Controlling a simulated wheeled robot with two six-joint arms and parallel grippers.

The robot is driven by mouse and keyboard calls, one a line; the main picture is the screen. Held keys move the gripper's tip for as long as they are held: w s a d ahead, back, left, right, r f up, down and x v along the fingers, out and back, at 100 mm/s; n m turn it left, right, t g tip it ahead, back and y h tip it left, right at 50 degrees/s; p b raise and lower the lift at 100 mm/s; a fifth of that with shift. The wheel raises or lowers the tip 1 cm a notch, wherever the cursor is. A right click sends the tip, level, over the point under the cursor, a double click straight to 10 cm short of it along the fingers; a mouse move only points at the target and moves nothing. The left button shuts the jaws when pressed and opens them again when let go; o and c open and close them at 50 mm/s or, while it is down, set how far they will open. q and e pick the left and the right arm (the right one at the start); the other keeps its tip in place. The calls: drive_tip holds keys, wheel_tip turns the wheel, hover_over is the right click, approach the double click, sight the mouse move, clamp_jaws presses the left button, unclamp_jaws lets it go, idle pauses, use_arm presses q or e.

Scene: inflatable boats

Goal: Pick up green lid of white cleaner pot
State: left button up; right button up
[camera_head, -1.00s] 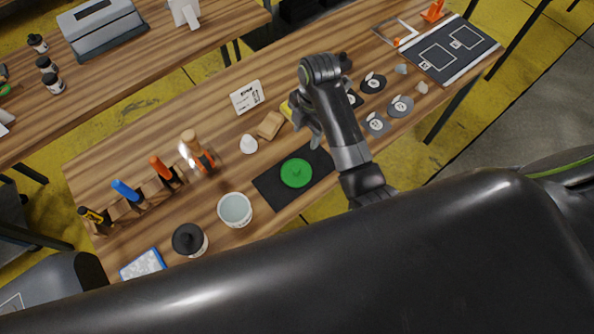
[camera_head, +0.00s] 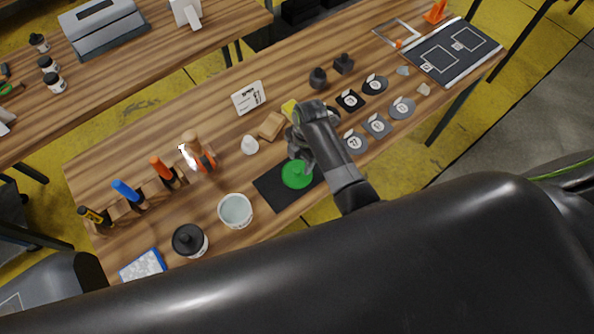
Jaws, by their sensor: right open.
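The round green lid (camera_head: 297,176) lies on a black mat (camera_head: 272,193) on the wooden workbench. The white cleaner pot (camera_head: 235,210) stands to the left of the mat, uncovered, with pale contents showing. My right gripper (camera_head: 298,158) is over the far edge of the green lid, pointing down and open. Its fingers partly cover the lid, and I cannot tell whether they touch it. My left gripper does not show.
A pot with a black lid (camera_head: 188,240) stands left of the white pot. A tool rack (camera_head: 150,190) holds several coloured-handled tools.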

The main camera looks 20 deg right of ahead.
sight(297, 170)
drive_tip(key=f, duration=0.2)
drive_tip(key=shift+a+f, duration=0.4)
drive_tip(key=shift+f, duration=0.6)
drive_tip(key=c, duration=1.1)
drive_tip(key=shift+o, duration=0.2)
drive_tip(key=shift+r, duration=0.1)
